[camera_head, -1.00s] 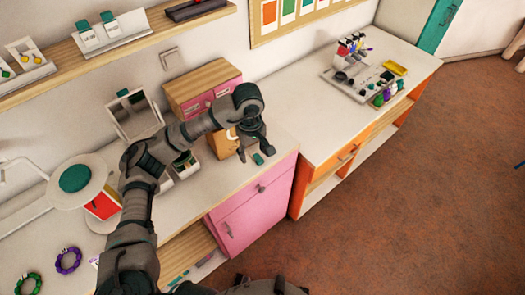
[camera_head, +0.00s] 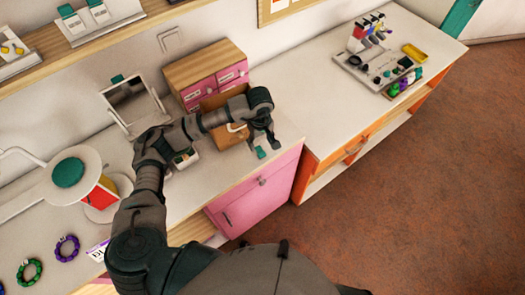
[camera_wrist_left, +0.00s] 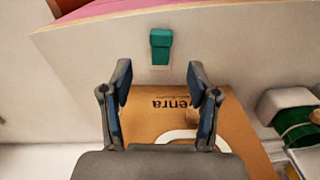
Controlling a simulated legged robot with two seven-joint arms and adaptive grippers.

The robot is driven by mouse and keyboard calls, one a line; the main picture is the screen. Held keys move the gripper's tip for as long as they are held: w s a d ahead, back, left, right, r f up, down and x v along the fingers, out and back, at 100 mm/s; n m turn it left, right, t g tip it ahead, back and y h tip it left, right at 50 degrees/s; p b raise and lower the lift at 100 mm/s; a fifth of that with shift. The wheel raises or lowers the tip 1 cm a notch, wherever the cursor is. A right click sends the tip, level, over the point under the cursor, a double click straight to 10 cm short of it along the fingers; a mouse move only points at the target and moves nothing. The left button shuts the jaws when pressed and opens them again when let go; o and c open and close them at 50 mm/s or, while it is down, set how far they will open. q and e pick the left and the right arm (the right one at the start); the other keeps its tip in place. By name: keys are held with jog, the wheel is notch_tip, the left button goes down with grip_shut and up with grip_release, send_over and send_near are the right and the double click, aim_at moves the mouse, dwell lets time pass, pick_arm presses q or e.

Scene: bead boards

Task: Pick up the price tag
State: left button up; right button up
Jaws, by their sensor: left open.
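A small green piece with a pale strip (camera_head: 261,153), which looks like the price tag, lies on the white counter near its front edge. In the left wrist view it (camera_wrist_left: 160,44) lies beyond my fingertips, roughly centred between them. My left gripper (camera_head: 263,145) is open and empty, pointing down just above and beside it, apart from it. The same gripper also shows in the left wrist view (camera_wrist_left: 158,80). My right gripper is not in view.
A brown box or bag with print (camera_wrist_left: 178,103) stands under and behind my gripper. A wooden drawer box (camera_head: 205,75) and a mirror (camera_head: 135,103) stand behind. A second counter (camera_head: 320,100) is at the right. Bracelets and a lamp are at the left.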

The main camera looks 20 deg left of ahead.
aim_at(260, 152)
pick_arm(q)
jog(key=shift+a+f, duration=0.1)
jog(key=shift+f, duration=0.3)
jog(key=shift+a+f, duration=0.15)
jog(key=shift+f, duration=0.1)
notch_tip(260, 152, down, 5)
jog(key=shift+r+p, duration=0.2)
jog(key=shift+p, duration=0.4)
jog(key=shift+f, duration=0.15)
jog(key=shift+d, duration=0.45)
jog(key=c, duration=0.7)
jog(key=shift+s, duration=0.1)
jog(key=shift+c, duration=0.3)
jog(key=shift+a, duration=0.2)
jog(key=shift+c, duration=0.3)
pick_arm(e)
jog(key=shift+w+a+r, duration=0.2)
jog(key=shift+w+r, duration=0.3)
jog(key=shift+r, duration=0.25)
pick_arm(q)
jog(key=shift+a, duration=0.1)
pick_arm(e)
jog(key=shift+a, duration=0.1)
